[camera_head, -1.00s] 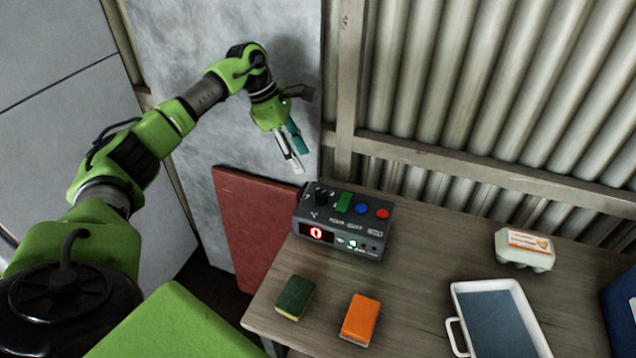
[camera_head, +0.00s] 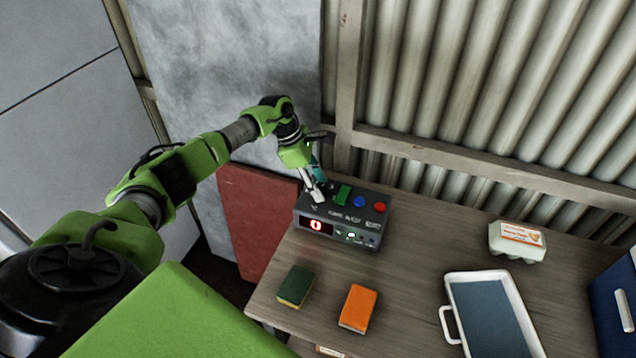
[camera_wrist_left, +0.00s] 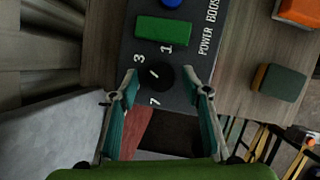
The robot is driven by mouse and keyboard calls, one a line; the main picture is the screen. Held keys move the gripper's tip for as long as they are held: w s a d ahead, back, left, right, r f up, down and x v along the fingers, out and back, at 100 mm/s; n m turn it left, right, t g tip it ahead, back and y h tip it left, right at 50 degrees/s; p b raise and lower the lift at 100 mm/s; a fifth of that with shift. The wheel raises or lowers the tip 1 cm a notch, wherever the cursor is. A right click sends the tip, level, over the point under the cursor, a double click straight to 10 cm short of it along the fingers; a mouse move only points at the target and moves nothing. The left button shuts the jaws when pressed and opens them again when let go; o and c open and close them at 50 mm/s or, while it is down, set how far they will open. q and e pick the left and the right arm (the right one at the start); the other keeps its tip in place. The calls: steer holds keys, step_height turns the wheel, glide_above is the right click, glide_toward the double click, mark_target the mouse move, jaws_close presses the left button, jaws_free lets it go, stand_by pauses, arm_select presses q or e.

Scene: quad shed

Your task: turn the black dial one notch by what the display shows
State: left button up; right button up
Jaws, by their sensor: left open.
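The dark control box (camera_head: 340,218) stands at the back left of the workbench. Its display (camera_head: 316,226) glows red and seems to show 0. The black dial (camera_wrist_left: 158,78) has a white pointer line, with the marks 3, 1 and 7 around it in the left wrist view. My left gripper (camera_wrist_left: 162,86) is open, its fingers on either side of the dial with gaps; I cannot tell whether they touch it. In the head view the left gripper (camera_head: 319,200) is over the box's left end and hides the dial. My right gripper is not in view.
The box also has a green button (camera_head: 343,193), a blue button (camera_head: 359,201) and a red button (camera_head: 380,207). A green sponge (camera_head: 296,286), an orange sponge (camera_head: 358,307), a white tray (camera_head: 449,288) and an egg carton (camera_head: 517,241) are on the bench (camera_head: 410,265).

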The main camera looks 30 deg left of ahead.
arm_select(q)
steer(key=shift+c, duration=0.7)
steer(key=c, duration=1)
steer(key=shift+o, duration=0.2)
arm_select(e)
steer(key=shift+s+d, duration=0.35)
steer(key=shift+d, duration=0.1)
